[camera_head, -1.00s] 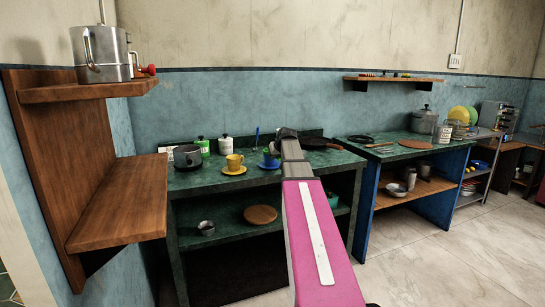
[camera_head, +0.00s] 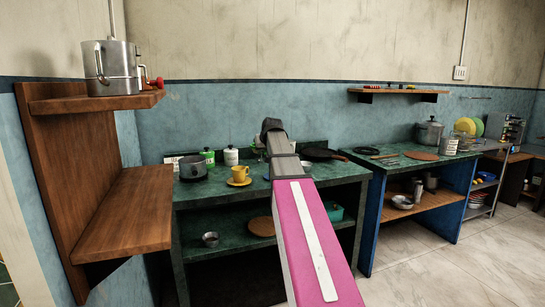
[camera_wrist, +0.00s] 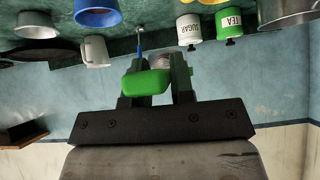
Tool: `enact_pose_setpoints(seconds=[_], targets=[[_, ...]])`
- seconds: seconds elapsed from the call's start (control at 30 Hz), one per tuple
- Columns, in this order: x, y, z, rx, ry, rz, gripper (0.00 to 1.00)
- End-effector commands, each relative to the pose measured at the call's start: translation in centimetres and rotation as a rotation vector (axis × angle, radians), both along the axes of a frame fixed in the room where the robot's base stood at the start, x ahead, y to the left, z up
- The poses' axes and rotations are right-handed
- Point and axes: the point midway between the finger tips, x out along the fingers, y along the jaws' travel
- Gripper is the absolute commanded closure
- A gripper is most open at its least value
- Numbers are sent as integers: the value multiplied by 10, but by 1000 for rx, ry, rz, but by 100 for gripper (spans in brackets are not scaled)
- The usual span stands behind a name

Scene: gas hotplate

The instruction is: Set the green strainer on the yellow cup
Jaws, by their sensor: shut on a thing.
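My gripper (camera_wrist: 158,72) is shut on the green strainer (camera_wrist: 147,84), whose green handle sits between the fingers in the wrist view. A greyish round part just beyond the fingers looks like its bowl, partly hidden. In the head view my arm hides most of the gripper and strainer. The yellow cup (camera_head: 240,171) stands upright on a yellow saucer (camera_head: 237,183) on the green counter, left of my arm. In the wrist view the yellow cup (camera_wrist: 208,2) shows only at the top edge. The strainer is held apart from the cup.
A dark pot (camera_head: 193,168), a green tin (camera_head: 208,156) and a white tin (camera_head: 231,155) stand near the cup. The wrist view shows a blue cup (camera_wrist: 97,11) and a white mug (camera_wrist: 95,50). A black pan (camera_head: 318,154) lies to the right. A wooden shelf (camera_head: 128,210) juts out at left.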

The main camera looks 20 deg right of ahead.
Motion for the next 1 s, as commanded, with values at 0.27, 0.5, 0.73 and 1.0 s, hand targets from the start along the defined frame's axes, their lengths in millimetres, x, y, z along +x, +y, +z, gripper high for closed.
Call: enact_pose_setpoints(seconds=[0.27, 0.5, 0.73, 1.0], targets=[[-1, 34, 5, -4, 3, 2, 100], [4, 81, -19, -16, 6, 2, 100], [6, 97, -28, -21, 4, 0, 100], [6, 96, -27, -21, 4, -1, 100]])
